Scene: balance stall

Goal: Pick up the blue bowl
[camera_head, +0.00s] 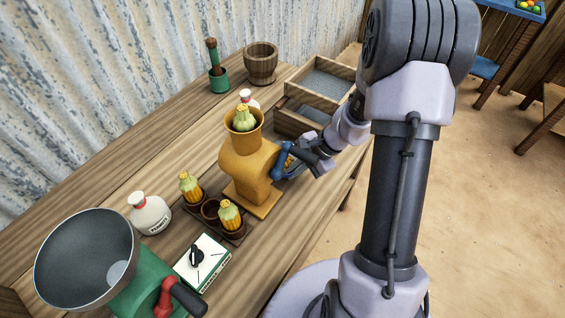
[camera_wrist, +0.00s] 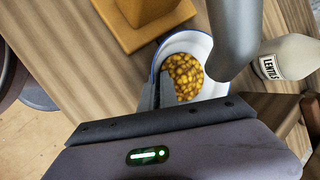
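The bowl (camera_wrist: 182,42) is white inside with a blue rim and holds yellow-brown kernels (camera_wrist: 183,76). In the wrist view it stands on the wooden counter beside the mill's base. My gripper (camera_head: 299,165) is low at the bowl, right of the orange mill in the head view, where gripper and mill hide most of the bowl. One grey finger (camera_wrist: 160,84) overlaps the bowl's left side in the wrist view.
The orange mill (camera_head: 246,170) and its blue crank (camera_head: 281,158) are very close to my gripper. A grey bar crosses the bowl's right side in the wrist view. A lentils bottle (camera_wrist: 288,58) stands nearby. An open wooden drawer unit (camera_head: 290,122) is behind.

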